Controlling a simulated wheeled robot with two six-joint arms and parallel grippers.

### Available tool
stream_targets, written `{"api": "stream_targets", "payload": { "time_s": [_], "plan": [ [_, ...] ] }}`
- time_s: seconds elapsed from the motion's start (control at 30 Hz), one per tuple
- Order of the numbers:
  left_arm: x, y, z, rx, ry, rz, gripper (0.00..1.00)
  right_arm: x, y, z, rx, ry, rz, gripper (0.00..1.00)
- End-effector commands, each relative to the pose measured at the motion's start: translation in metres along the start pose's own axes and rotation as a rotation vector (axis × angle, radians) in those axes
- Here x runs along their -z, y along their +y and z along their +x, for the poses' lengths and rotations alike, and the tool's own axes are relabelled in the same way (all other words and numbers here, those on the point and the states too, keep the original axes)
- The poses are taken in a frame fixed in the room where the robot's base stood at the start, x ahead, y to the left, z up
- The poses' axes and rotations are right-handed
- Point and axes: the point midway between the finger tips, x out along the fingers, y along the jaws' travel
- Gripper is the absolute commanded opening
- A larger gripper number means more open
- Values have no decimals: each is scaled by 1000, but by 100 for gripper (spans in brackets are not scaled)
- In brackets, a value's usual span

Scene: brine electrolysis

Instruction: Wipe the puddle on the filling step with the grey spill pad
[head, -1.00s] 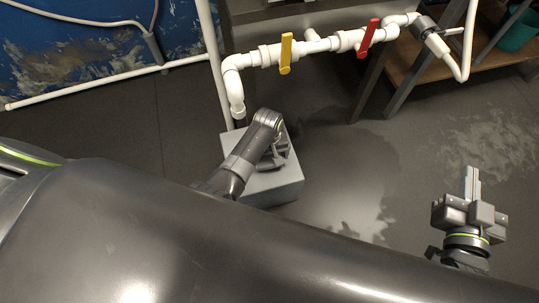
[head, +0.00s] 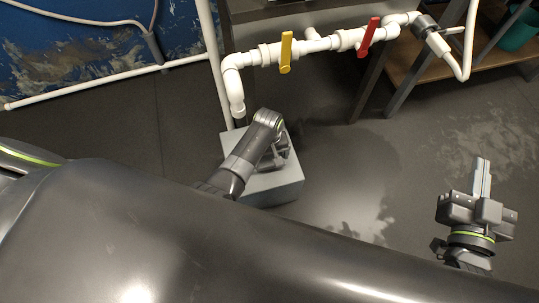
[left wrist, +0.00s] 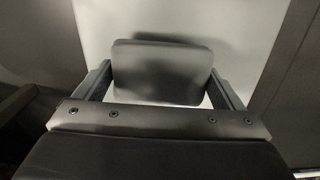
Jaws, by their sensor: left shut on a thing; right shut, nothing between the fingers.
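The filling step (head: 275,187) is a light grey block on the floor below the white pipes. My left gripper (head: 277,160) is over its top, partly hidden by my own arm. In the left wrist view the grey spill pad (left wrist: 160,70), a dark rounded slab, sits between the two fingers (left wrist: 162,90), which are shut on it. The pale step top (left wrist: 240,25) shows behind the pad. I cannot tell whether the pad touches the step. No puddle can be made out on the visible part of the step. My right gripper (head: 482,178) is shut and empty, over the floor at the right.
White pipes with a yellow lever (head: 286,52) and a red lever (head: 368,38) run behind and above the step. A shelf with a wooden board (head: 430,60) stands at the back right. Dark floor (head: 340,170) lies open between the step and my right gripper.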

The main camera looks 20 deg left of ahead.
Motion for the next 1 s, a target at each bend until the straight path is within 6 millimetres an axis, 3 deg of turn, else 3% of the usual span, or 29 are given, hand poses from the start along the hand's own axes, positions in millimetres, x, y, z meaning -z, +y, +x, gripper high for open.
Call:
{"api": "stream_targets", "payload": {
  "time_s": [1.0],
  "plan": [
    [1,0,20,0,0,0,54,-12,0,-1,0,0,0,0]
  ]
}}
